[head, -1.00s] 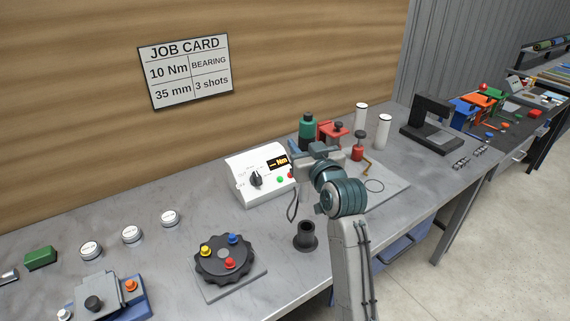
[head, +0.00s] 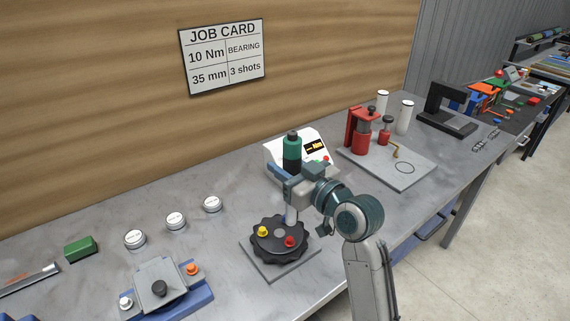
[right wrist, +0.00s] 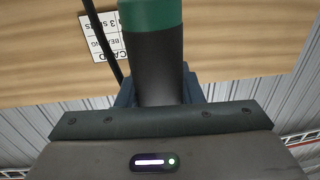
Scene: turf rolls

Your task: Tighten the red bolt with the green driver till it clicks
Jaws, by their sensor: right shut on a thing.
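The green driver (head: 292,145) has a green top and a black lower body. It stands upright in my right gripper (head: 288,178), which is shut on it. The right wrist view shows the driver's dark body (right wrist: 155,65) between the fingers. Its grey lower part reaches down to the far side of a black scalloped disc (head: 268,247). The red bolt (head: 290,241) is on the disc, just in front of the driver's lower end. A yellow bolt (head: 262,231) is on the left. The blue bolt is hidden; I cannot tell if the driver touches it. My left gripper is out of view.
A white controller box (head: 290,146) stands behind the driver. A red press (head: 361,135) on a grey plate (head: 402,178) is at right. A grey and blue fixture (head: 160,285) and several round white-topped pieces (head: 176,221) are at left. Clear bench lies between them.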

